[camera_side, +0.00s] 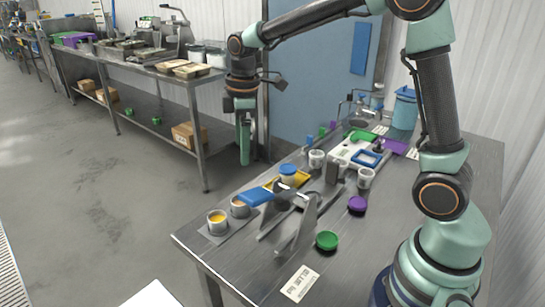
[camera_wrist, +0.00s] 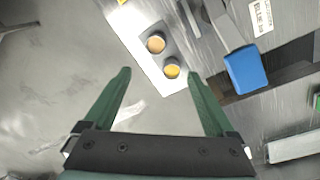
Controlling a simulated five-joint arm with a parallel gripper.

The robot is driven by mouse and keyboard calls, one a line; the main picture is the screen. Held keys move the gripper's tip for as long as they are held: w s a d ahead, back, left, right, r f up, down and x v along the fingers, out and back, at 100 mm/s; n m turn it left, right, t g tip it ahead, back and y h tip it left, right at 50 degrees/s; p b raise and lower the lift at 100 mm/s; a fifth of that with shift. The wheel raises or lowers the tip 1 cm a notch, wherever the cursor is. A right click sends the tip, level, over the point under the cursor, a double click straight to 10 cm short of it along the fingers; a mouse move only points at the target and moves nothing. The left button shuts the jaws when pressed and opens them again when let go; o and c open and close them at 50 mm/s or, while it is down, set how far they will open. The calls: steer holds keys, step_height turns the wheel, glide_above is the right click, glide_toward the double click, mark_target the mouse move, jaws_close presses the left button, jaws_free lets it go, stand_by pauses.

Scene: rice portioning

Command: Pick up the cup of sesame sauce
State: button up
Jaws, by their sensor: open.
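One holds tan sauce (camera_side: 240,207), which looks like sesame sauce; in the wrist view this cup (camera_wrist: 156,43) is the farther one from my gripper.
A metal stand (camera_side: 290,218) with a blue-handled tool (camera_side: 257,195) is close beside the tan cup. A green bowl (camera_side: 327,240) and a purple bowl (camera_side: 357,204) lie to the right.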

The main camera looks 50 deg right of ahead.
steer(key=shift+w+d+f+n+g, duration=0.15)
steer(key=shift+w+f+n, duration=0.35)
steer(key=shift+f, duration=2.35)
steer(key=shift+w+a+f+n+g, duration=0.1)
steer(key=shift+w+f+n+g, duration=0.3)
steer(key=shift+f, duration=2.5)
steer(key=shift+w+d+f+n+g, duration=0.1)
steer(key=shift+w+f+n, duration=0.4)
steer(key=shift+f, duration=2.35)
steer(key=shift+s, duration=0.1)
jaws_close()
steer(key=shift+r, duration=0.2)
